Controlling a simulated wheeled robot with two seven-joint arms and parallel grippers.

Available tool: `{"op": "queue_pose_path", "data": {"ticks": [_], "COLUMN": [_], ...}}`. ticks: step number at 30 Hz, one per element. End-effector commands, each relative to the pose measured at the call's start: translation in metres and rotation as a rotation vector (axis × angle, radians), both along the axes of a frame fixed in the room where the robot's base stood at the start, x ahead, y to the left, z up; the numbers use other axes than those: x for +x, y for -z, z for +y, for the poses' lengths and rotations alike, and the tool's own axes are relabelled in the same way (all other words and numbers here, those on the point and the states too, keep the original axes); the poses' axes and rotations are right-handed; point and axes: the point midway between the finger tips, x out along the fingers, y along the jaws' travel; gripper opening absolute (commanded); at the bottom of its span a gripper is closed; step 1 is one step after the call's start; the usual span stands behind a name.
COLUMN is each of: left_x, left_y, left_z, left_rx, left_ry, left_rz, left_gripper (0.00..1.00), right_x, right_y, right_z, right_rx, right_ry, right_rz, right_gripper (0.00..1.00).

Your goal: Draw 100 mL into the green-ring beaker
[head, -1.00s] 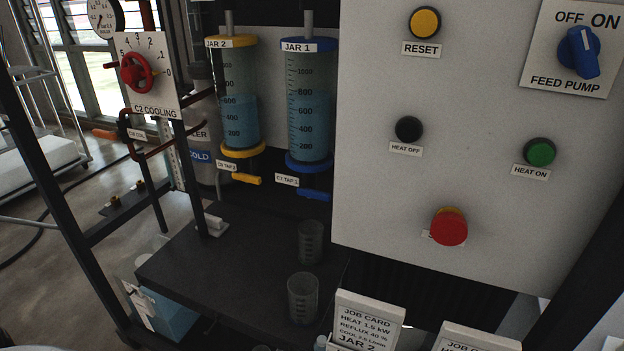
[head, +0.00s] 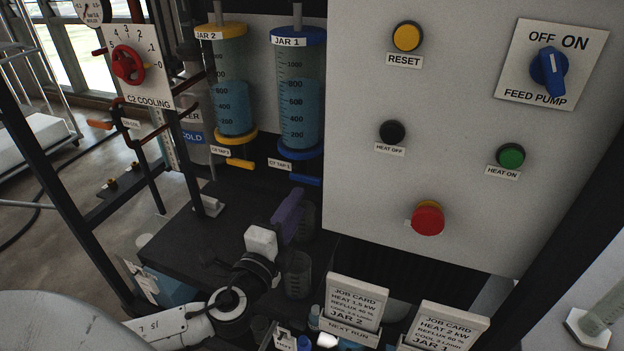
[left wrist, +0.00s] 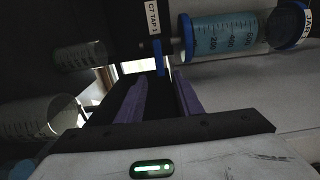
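Two clear beakers stand on the dark shelf below the jars: a rear one (head: 309,222) and a front one (head: 298,284). I cannot make out a green ring on either. Jar 1 (head: 297,100), with blue caps, and jar 2 (head: 233,100), with yellow caps, hold blue liquid. The blue tap handle (head: 306,180) sits under jar 1, the yellow one (head: 240,164) under jar 2. My left gripper (head: 291,202) is open and empty, its purple fingers partly covering the rear beaker. In the left wrist view, the blue handle (left wrist: 160,62) lies beyond the gap between the fingertips (left wrist: 159,82).
A white panel on the right carries the feed pump knob (head: 550,72), heat buttons and a red stop button (head: 428,219). Job cards (head: 354,303) stand at the front. The red C2 cooling valve (head: 128,65) and frame posts are on the left.

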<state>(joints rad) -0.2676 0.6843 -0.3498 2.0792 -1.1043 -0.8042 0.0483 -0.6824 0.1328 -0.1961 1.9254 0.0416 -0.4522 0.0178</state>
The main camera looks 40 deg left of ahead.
Motion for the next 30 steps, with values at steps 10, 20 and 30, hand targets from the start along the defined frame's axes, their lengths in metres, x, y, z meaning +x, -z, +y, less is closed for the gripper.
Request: {"op": "queue_pose_path", "data": {"ticks": [10, 20, 30], "left_x": [0.048, 0.076, 0.084], "left_y": [-0.001, 0.000, 0.000], "left_z": [0.012, 0.018, 0.021], "left_rx": [-0.001, -0.004, -0.003], "left_ry": [-0.002, -0.002, -0.003], "left_rz": [-0.002, 0.002, 0.001], "left_gripper": [0.33, 0.33, 0.33], "right_x": [-0.002, -0.001, -0.001], "right_y": [-0.001, -0.001, 0.000], "right_z": [0.001, 0.001, 0.001], "right_rx": [0.002, 0.003, 0.002], "right_ry": [0.000, 0.000, 0.000], "right_rz": [0.003, 0.001, -0.002], "right_gripper": [0.66, 0.66, 0.66]}}
